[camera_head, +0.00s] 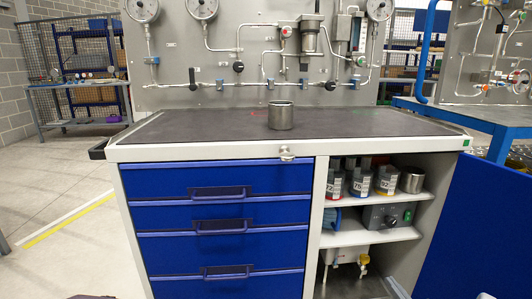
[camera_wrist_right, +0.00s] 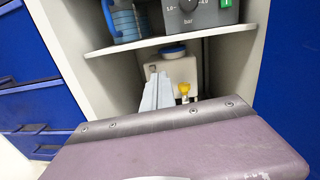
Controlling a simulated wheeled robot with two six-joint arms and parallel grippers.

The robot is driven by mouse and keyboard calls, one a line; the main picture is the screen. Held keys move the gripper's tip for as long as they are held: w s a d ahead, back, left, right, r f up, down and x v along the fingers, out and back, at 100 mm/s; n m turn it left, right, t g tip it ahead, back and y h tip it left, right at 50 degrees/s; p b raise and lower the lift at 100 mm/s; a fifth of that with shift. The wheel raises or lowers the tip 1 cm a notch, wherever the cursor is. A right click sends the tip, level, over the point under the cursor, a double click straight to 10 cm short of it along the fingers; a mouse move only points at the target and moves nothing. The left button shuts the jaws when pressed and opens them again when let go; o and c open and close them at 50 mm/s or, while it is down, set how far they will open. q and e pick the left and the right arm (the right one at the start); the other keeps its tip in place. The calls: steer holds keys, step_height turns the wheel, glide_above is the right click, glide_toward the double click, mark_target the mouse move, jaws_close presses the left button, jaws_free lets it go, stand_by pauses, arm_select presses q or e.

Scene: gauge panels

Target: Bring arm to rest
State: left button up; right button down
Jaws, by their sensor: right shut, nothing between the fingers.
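My right gripper (camera_head: 397,289) shows only as a pale tip at the bottom edge of the head view, in front of the open lower part of the cabinet. In the right wrist view its grey fingers (camera_wrist_right: 157,92) are together with nothing between them. They point toward the lower compartment, in front of a pale container with a blue cap (camera_wrist_right: 172,52) and a yellow-topped fitting (camera_wrist_right: 184,88). The rest of my right arm is mostly out of the head view. My left gripper is not in view.
A metal cup (camera_head: 281,116) stands on the dark worktop (camera_head: 200,125). Blue drawers (camera_head: 215,215) are shut at left. The open shelves (camera_head: 372,233) hold labelled containers, another metal cup (camera_head: 412,179) and a grey box (camera_head: 387,217). A blue door (camera_head: 490,230) stands open at right.

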steer(key=w+a+r+n+g+y+p, duration=0.25)
steer(key=a+r+n+y, duration=0.35)
steer(key=a+r, duration=0.75)
steer(key=s+a+r+n+g+y+p, duration=0.1)
steer(key=s+a+r+n+g+y, duration=0.15)
steer(key=a, duration=0.45)
steer(key=s+a+r+n+g+y+p, duration=0.1)
steer(key=a+n+g+y, duration=0.2)
steer(key=a, duration=0.4)
steer(key=s+a+n+g+h+p, duration=0.2)
steer(key=s+a+n+g, duration=0.55)
steer(key=s+a, duration=0.35)
steer(key=s+d+f+n+g+h+p, duration=0.1)
steer(key=s+d+f+n+g+h, duration=0.15)
steer(key=s, duration=0.35)
steer(key=s+d+f+n+g+h, duration=0.1)
steer(key=s+n+h, duration=0.25)
steer(key=s, duration=0.35)
steer(key=s+d+f+n+t+h, duration=0.1)
steer(key=d+f+n+h, duration=0.25)
steer(key=d, duration=0.35)
steer(key=d+f+n+t+h, duration=0.1)
steer(key=d+f+n+h, duration=0.1)
steer(key=d+n+h, duration=0.3)
step_height(320, 180, up, 38)
steer(key=w+d+y+p, duration=0.1)
steer(key=p, duration=3.7)
steer(key=shift+w+y, duration=0.2)
steer(key=shift+y, duration=0.1)
